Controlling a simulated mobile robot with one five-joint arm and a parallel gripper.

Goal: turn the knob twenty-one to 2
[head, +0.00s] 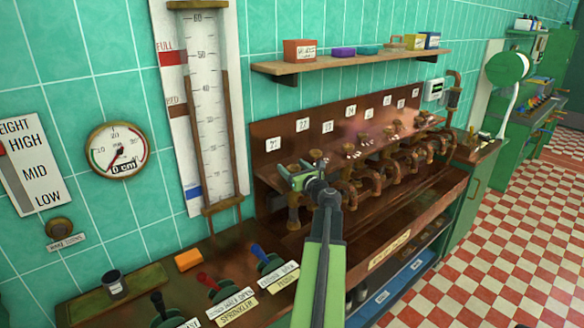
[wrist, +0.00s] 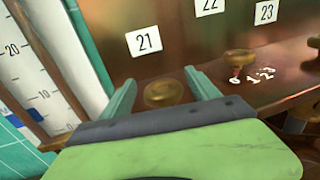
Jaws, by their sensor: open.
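The knob twenty-one (wrist: 163,93) is a round brass knob below the white label 21 (wrist: 144,42) on the copper panel. It sits between the two fingers of my gripper (wrist: 160,80) in the wrist view, with a gap on each side. My gripper also shows in the head view (head: 300,178), at the left end of the copper bench, where it mostly covers this knob. My gripper is open and holds nothing. The position marks of this knob are hidden behind my gripper, so its setting cannot be told.
A neighbouring knob (wrist: 239,56) under label 22 (wrist: 209,5) has small marks 0, 1, 2 in front of it. Several more knobs and bent copper pipes run to the right. A tall scale (head: 203,110) stands left. Levers (head: 272,262) stand in front left.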

